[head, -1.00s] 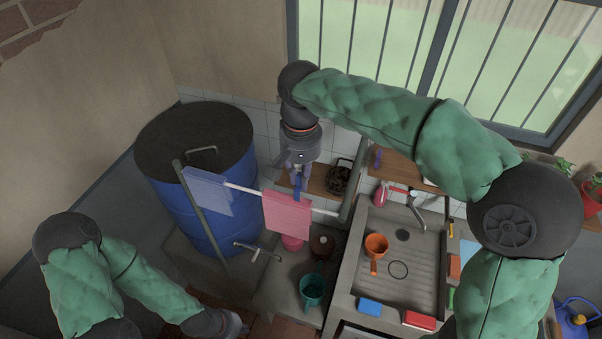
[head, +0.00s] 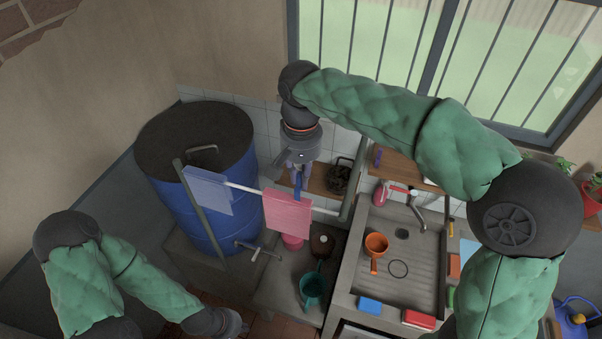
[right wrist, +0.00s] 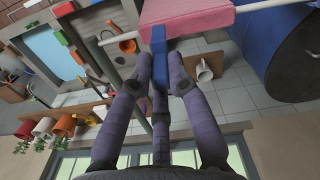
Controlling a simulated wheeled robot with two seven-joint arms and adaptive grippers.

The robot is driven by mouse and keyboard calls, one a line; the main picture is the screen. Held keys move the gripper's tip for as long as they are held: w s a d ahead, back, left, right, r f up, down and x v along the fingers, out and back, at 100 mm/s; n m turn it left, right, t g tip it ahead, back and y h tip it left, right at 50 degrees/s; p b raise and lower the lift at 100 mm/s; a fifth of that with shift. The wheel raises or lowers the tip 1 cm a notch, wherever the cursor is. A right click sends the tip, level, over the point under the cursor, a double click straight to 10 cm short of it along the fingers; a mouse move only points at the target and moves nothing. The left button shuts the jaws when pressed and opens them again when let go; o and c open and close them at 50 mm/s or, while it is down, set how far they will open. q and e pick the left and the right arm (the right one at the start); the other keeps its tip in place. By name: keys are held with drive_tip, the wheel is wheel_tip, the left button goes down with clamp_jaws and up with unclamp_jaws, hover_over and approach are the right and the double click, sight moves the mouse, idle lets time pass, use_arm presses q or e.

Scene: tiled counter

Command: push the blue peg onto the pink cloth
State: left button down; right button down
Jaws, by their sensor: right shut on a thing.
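The pink cloth (head: 288,213) hangs over a white rail beside a pale blue cloth (head: 207,190). My right gripper (head: 299,168) is above the pink cloth's top edge, shut on the blue peg (head: 297,184), which points down toward the rail. In the right wrist view the peg (right wrist: 159,52) stands between the fingers (right wrist: 159,80), and its far end overlaps the edge of the pink cloth (right wrist: 185,14). I cannot tell whether it grips the cloth. My left gripper (head: 238,324) is low at the front, away from the rail; its fingers are too small to read.
A blue drum (head: 200,215) stands behind the left of the rail. A grey post (head: 354,190) holds the rail's right end. A sink (head: 400,260) with an orange dipper (head: 376,244) is at right. A teal vessel (head: 312,288) stands below the rail.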

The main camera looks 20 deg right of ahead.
sight(301, 189)
drive_tip(key=shift+f+b, duration=1.3)
drive_tip(key=shift+f, duration=1.2)
idle(3.1)
idle(0.6)
drive_tip(key=c, duration=1.1)
unclamp_jaws()
drive_tip(key=shift+r, duration=0.1)
wheel_tip(301, 189, up, 12)
drive_tip(key=shift+f, duration=0.2)
drive_tip(key=shift+r, duration=0.15)
